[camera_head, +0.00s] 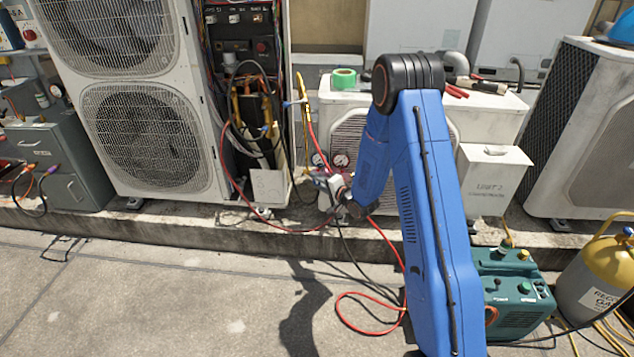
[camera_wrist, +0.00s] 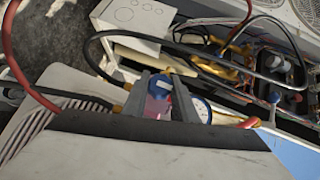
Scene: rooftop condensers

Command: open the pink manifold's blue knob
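The pink manifold (camera_wrist: 158,106) shows in part between my gripper's two fingers in the wrist view. A blue part, which looks like its knob (camera_wrist: 161,86), sits at the fingertips there. A round white gauge (camera_wrist: 203,109) is just right of the fingers. My gripper (camera_wrist: 163,80) has its fingers a little apart, with the pink and blue parts between or behind them; whether they touch the knob is unclear. In the head view, two gauges (camera_head: 341,160) show beside my gripper (camera_head: 331,184), in front of the small condenser. My arm and gripper hide most of the manifold there.
Red and black hoses (camera_head: 232,190) loop around the manifold and onto the ground. The open electrical bay (camera_head: 243,50) is at left.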

